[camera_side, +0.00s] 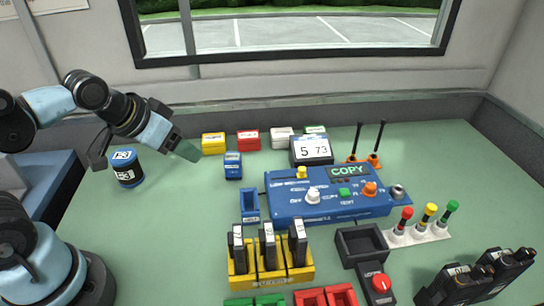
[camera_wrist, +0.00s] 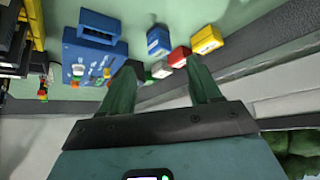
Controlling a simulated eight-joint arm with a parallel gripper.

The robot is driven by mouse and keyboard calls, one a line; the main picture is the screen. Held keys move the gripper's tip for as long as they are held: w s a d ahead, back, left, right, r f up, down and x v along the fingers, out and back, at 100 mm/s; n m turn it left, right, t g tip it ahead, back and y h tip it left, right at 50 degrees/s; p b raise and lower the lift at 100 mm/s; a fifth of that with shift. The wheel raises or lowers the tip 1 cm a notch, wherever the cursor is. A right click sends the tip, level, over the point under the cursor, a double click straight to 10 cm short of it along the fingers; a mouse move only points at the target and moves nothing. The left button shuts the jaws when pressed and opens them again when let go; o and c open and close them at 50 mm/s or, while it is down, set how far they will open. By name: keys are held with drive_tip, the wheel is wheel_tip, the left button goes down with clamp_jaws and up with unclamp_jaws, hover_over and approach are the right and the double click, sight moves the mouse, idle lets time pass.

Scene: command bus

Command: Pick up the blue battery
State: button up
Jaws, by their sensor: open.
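The blue battery is most likely the small blue block (camera_side: 233,166) with a pale label, standing on the green table left of the blue control panel. In the wrist view the blue block (camera_wrist: 158,42) is beyond my fingertips, near the top middle. My gripper (camera_side: 188,153) is open and empty, in the air to the left of the block and apart from it. In the wrist view my two green fingers (camera_wrist: 162,63) are spread wide.
Yellow (camera_side: 213,143), red (camera_side: 248,140) and white (camera_side: 282,137) blocks stand along the back. The blue control panel (camera_side: 330,210) reads COPY. A blue holder (camera_side: 250,206) and a yellow rack (camera_side: 271,281) with black pieces stand in front. The table's left middle is clear.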

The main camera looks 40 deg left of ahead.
drive_tip(key=shift+o, duration=0.9)
